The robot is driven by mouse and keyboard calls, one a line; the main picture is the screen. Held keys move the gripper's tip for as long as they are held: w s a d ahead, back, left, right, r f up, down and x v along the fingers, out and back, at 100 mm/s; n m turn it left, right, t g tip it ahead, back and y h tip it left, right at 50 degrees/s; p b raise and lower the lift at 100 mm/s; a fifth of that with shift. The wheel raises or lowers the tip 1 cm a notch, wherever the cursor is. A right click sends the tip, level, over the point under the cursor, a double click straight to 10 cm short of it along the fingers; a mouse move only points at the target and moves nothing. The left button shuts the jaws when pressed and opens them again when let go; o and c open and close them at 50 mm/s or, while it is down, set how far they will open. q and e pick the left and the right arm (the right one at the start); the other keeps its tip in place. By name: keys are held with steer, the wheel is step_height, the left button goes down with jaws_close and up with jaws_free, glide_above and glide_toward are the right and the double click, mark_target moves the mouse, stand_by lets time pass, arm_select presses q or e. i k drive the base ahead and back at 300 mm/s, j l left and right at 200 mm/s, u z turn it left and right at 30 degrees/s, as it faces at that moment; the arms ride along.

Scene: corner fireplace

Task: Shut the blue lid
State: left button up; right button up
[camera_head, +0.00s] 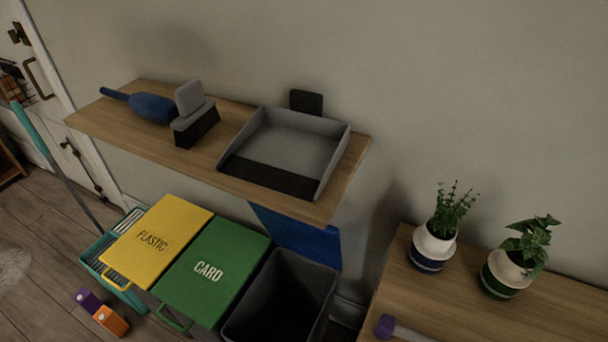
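The blue lid (297,236) stands raised at the back of a dark open bin (270,306), below the right part of the wall shelf. The shelf hides the lid's upper part. The bin's inside is dark and its front is cut off by the bottom edge of the picture. Neither of my grippers shows in the head view.
A wooden shelf (345,160) above the bins holds a grey dustpan (290,145), a brush (195,113) and a blue-handled item (150,106). A wooden surface (440,290) at the right bears two potted plants. Small purple and orange items lie on the floor at left.

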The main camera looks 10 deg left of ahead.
mark_target(323, 246)
steer(key=k+l, duration=0.15)
steer(key=k, duration=0.35)
steer(key=k+l, duration=0.2)
steer(key=k, duration=0.3)
steer(key=k+l, duration=0.15)
steer(key=k, duration=0.4)
